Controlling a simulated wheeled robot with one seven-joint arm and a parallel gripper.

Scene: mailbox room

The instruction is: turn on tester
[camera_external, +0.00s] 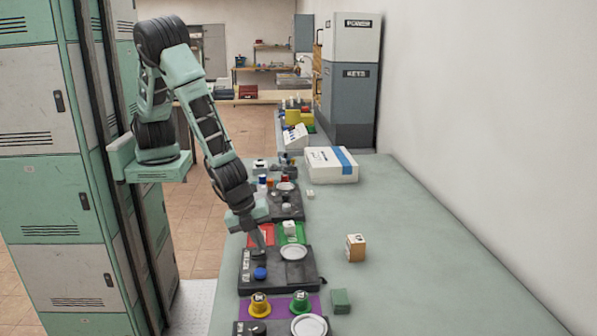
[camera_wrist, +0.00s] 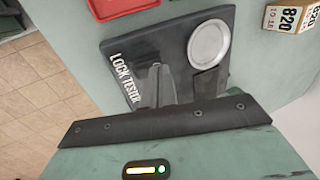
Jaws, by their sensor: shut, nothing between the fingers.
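The lock tester (camera_external: 306,272) is a dark slab on the green-grey counter, with white lettering, a blue button (camera_external: 260,273) and a pale round plate (camera_external: 293,252). In the wrist view, the tester (camera_wrist: 180,40) shows its "LOCK TESTER" lettering and the plate (camera_wrist: 208,43). My gripper (camera_external: 260,247) is shut and empty, pointing down over the tester's left part, just behind the blue button in the external view. In the wrist view, my gripper (camera_wrist: 157,72) covers part of the slab, and the blue button does not show. I cannot tell whether the fingertips touch the slab.
A purple mat (camera_external: 279,305) with yellow and green buttons lies in front. Red (camera_external: 262,235) and green trays lie behind. A box marked 820 (camera_external: 355,247) and a green block (camera_external: 340,301) stand to the right. The counter's right side is mostly clear.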

